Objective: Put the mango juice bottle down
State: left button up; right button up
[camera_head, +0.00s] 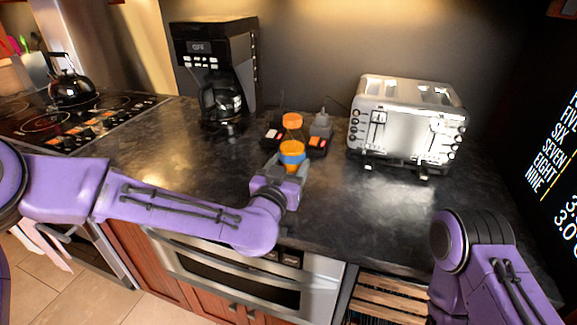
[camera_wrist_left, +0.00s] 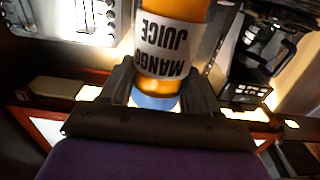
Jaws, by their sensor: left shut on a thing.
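A silver toaster (camera_head: 405,125) stands right of the bottle and a black coffee maker (camera_head: 213,70) behind left. A stove with a kettle (camera_head: 72,85) is at far left. The counter (camera_head: 335,205) is bare in front of the toaster.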

pick_arm(q)
jog(key=shift+w+f, duration=0.3)
jog(key=shift+w, duration=0.05)
jog(key=shift+s, duration=0.1)
jog(key=shift+s+f, duration=0.1)
jog(key=shift+f+b, duration=0.25)
jog(key=shift+b, duration=0.15)
jog(key=shift+s+f, duration=0.15)
jog(key=shift+f, duration=0.1)
